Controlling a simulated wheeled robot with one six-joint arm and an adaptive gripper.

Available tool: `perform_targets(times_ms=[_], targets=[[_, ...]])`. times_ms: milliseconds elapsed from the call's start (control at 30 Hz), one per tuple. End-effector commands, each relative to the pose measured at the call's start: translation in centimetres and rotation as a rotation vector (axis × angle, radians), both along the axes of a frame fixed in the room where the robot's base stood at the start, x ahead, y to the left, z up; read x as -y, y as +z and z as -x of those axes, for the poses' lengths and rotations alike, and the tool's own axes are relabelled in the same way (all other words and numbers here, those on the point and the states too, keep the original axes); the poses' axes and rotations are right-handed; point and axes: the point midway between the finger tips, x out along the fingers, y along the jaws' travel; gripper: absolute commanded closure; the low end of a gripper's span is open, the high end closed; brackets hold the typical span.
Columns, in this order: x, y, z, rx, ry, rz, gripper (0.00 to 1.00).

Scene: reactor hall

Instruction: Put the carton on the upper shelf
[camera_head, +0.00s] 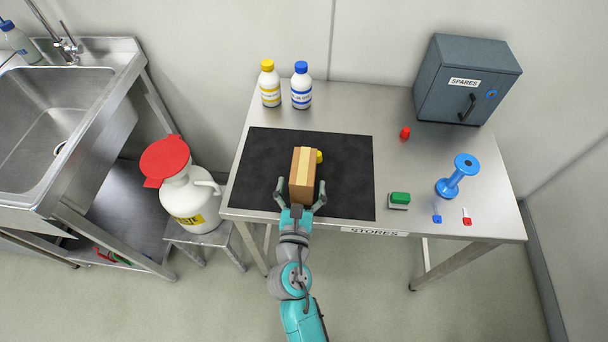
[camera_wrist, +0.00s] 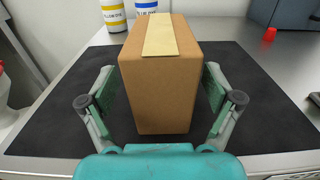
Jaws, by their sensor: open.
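The brown carton (camera_head: 303,170), with a pale tape strip on top, stands upright on the black mat (camera_head: 346,175) on the steel table. In the wrist view the carton (camera_wrist: 160,95) fills the middle. My gripper (camera_head: 301,194) is open, with one finger on each side of the carton's near part. In the wrist view a gap shows between the carton and each finger of my gripper (camera_wrist: 163,108). No upper shelf can be made out in these views.
A yellow object (camera_head: 320,157) sits right beside the carton, partly hidden. Two bottles (camera_head: 270,84) (camera_head: 301,86) stand behind the mat. A grey SPARES cabinet (camera_head: 464,97), a blue spool-shaped object (camera_head: 457,176), a green block (camera_head: 399,199) and small red items are to the right.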

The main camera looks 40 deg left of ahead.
Motion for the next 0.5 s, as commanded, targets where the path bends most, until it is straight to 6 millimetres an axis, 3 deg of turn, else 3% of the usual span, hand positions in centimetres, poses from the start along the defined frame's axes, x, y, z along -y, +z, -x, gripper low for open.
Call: perform_targets(times_ms=[200,500], targets=[[-1.3,-0.1,-2.6,0.0,-0.001,-0.001,0.1],[-1.7,-0.1,-3.1,-0.001,0.0,-0.001,0.1]])
